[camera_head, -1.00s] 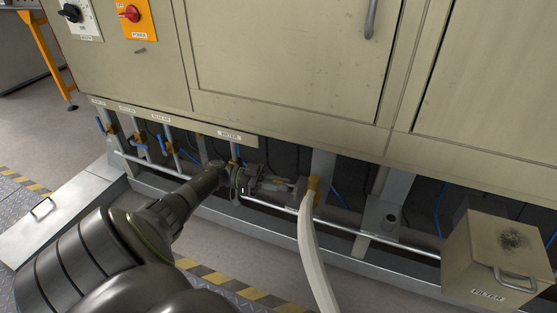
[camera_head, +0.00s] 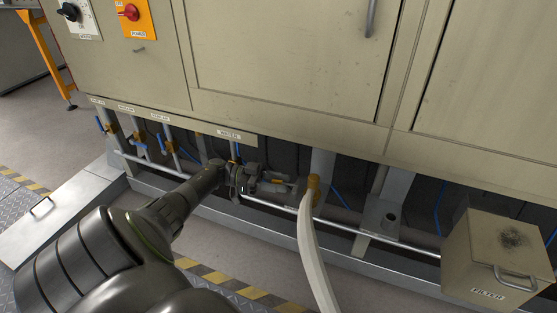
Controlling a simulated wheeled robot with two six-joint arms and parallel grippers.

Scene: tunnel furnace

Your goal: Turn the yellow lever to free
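My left arm comes in from the lower left and reaches under the cabinet. My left gripper (camera_head: 276,183) is below the WATER label (camera_head: 229,133), beside the horizontal pipe and pointing right. Its fingers are small and dark here, and I cannot tell whether they are open or shut. A yellow-brass fitting (camera_head: 314,185) with a pale hose stands just right of the fingertips. I cannot make out a clear yellow lever; the gripper hides part of the piping around the WATER valve. My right gripper is not in view.
The cabinet's lower edge overhangs the pipes. Several blue-handled valves, one of them here (camera_head: 141,147), stand at the left. A filter box (camera_head: 497,260) is at the lower right. The pale hose (camera_head: 315,255) runs down in front. An open metal cover (camera_head: 60,215) lies at the left.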

